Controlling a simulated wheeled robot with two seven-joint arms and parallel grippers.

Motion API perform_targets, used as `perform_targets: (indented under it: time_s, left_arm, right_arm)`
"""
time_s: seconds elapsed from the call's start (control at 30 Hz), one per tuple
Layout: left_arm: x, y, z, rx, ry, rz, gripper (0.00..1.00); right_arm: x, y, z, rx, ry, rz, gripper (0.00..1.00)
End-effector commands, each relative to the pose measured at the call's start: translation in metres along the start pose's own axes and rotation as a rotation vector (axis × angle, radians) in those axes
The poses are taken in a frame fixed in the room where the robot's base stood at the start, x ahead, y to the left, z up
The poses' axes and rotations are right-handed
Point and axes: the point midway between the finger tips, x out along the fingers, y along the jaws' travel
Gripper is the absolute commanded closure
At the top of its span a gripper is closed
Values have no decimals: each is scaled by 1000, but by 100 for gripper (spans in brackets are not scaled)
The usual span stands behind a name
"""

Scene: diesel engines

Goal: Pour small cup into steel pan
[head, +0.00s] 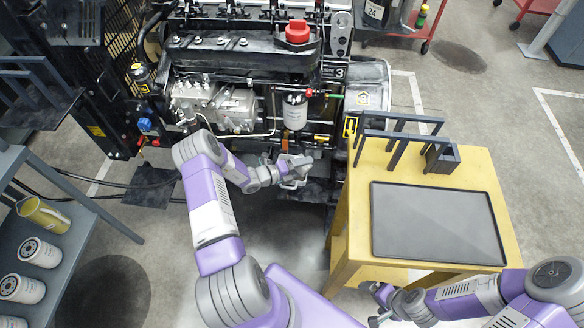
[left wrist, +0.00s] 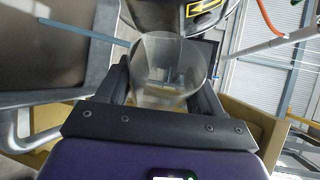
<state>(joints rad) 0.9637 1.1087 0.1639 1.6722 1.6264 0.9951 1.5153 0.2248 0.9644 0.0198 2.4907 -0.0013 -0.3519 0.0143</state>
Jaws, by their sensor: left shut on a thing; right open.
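My left gripper (head: 295,172) is in front of the lower part of the engine, left of the yellow table. In the left wrist view it is shut on a small clear cup (left wrist: 168,68), which sits between the two fingers. In the head view the cup is too small and too much covered by the gripper to make out well. I cannot tell what is in the cup. No steel pan can be made out with certainty in either view. My right gripper (head: 379,302) is open and empty, low in front of the yellow table.
The black engine (head: 245,55) with a red cap (head: 298,32) stands behind my left gripper. The yellow table (head: 350,205) bears a flat dark tray (head: 435,222) and a dark rack (head: 400,135). A grey shelf at left holds a yellow jug (head: 42,215) and several white filters (head: 40,252).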

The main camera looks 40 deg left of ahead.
Motion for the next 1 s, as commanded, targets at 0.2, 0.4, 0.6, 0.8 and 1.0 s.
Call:
perform_targets:
  time_s: [0.2,0.4,0.6,0.8,1.0]
  left_arm:
    - [-1,2,2,-22,5,-10,67]
    - [-2,2,3,-42,7,-19,67]
    - [-2,2,4,-61,10,-28,67]
    - [-3,1,4,-80,14,-37,67]
    - [-4,0,4,-101,18,-45,67]
  right_arm:
    - [2,1,0,0,0,0,8]
    - [2,1,0,0,0,0,8]
    - [2,1,0,0,0,0,8]
    - [2,1,0,0,0,0,8]
    - [2,1,0,0,0,0,8]
